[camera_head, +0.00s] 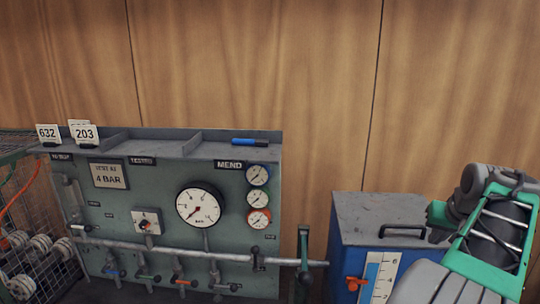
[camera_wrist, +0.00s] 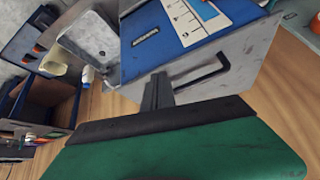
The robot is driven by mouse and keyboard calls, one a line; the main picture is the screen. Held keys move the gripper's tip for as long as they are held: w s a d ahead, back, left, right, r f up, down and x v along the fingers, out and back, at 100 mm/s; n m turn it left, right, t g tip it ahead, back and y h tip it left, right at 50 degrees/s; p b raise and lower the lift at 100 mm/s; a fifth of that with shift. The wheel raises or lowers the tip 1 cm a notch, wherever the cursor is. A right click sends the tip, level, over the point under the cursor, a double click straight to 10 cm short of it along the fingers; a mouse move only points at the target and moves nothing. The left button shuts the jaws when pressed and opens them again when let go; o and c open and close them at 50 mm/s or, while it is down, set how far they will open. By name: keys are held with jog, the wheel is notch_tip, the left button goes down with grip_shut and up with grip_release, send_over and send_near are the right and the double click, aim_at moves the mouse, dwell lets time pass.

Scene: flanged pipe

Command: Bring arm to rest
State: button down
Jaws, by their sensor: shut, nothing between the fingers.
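My gripper (camera_wrist: 157,90) shows in the wrist view as dark fingers close together beyond a black bar and a green body. It is shut and empty. The fingers overlap the grey top of a blue box in that view; I cannot tell their distance from it. In the head view, my grey and green arm is folded at the right edge, in front of the blue box's right side. The fingers cannot be made out there. The green-grey pipe panel (camera_head: 110,228) stands to the left, apart from my arm, with a horizontal pipe (camera_head: 180,252) across its front.
The blue box (camera_head: 346,252) has a grey top, a black handle (camera_head: 402,232) and a white scale (camera_head: 379,278). The panel's top ledge holds number cards (camera_head: 84,133) and a blue marker (camera_head: 250,141). A wire basket (camera_head: 40,240) stands at far left. Wooden wall lies behind.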

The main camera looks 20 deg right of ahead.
jog(key=s+a+f+m+g+y, duration=0.15)
jog(key=s+a+f, duration=0.25)
jog(key=a+f, duration=0.4)
jog(key=w+a+f+n+g, duration=0.1)
jog(key=a+f, duration=0.3)
jog(key=a, duration=0.5)
jog(key=w+a+f+n+g, duration=0.15)
jog(key=a+f, duration=0.25)
jog(key=a, duration=0.5)
jog(key=w+a+r+n+t, duration=0.1)
jog(key=a+n, duration=0.1)
jog(key=a, duration=0.5)
jog(key=w+a+r+n+t+y, duration=0.1)
jog(key=w+a+n, duration=0.1)
jog(key=a, duration=0.5)
jog(key=w+a+r+n+t+y, duration=0.1)
jog(key=a+r+n, duration=0.1)
jog(key=a+n, duration=0.2)
jog(key=a, duration=0.3)
jog(key=shift+w+a, duration=0.2)
jog(key=shift+w, duration=0.2)
